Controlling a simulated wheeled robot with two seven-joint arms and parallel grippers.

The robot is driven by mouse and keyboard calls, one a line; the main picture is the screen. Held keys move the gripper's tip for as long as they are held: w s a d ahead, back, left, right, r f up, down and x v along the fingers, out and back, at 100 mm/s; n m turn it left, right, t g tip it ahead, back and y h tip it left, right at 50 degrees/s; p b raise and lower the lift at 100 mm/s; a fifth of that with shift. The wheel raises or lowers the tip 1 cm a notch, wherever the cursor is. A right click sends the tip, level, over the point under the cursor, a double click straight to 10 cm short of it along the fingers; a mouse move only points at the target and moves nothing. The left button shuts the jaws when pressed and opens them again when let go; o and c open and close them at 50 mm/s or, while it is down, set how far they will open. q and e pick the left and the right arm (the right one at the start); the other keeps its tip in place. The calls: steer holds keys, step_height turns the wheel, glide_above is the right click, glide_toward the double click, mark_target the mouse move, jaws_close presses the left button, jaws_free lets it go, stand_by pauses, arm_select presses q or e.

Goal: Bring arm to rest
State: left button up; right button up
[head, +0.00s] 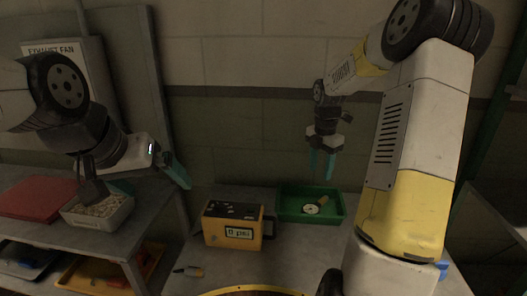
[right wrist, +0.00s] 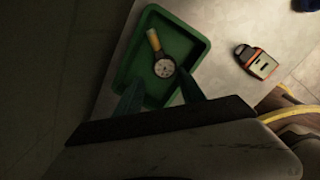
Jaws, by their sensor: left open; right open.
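My right gripper (head: 322,168) hangs above the green tray (head: 340,213) with its teal fingers pointing down, apart and empty. In the right wrist view the open fingers (right wrist: 160,92) show over the tray's edge, with nothing between them. A round dial gauge (head: 311,209) with a yellowish handle lies in the tray; it also shows in the right wrist view (right wrist: 164,68). My left gripper (head: 176,172) is raised above the gap between the left bench and the table, its teal fingers angled down to the right; I see nothing held in it.
On the left bench (head: 150,205) are a grey bin of pellets (head: 72,217) and a red mat (head: 38,199). A wall stands behind.

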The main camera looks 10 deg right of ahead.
steer(key=s+a+r+m+t, duration=0.3)
steer(key=s+a+r+m, duration=0.5)
steer(key=s+r+m, duration=0.3)
steer(key=s+a+r+m+t+y, duration=0.1)
steer(key=s+a+r+m, duration=0.1)
steer(key=s+m, duration=0.4)
steer(key=s+a+r+m+t+y, duration=0.1)
steer(key=s+a+m, duration=0.2)
steer(key=s+m, duration=0.3)
steer(key=shift+s+a+r+t, duration=0.3)
steer(key=shift+s+r+t, duration=0.1)
steer(key=shift+s, duration=0.15)
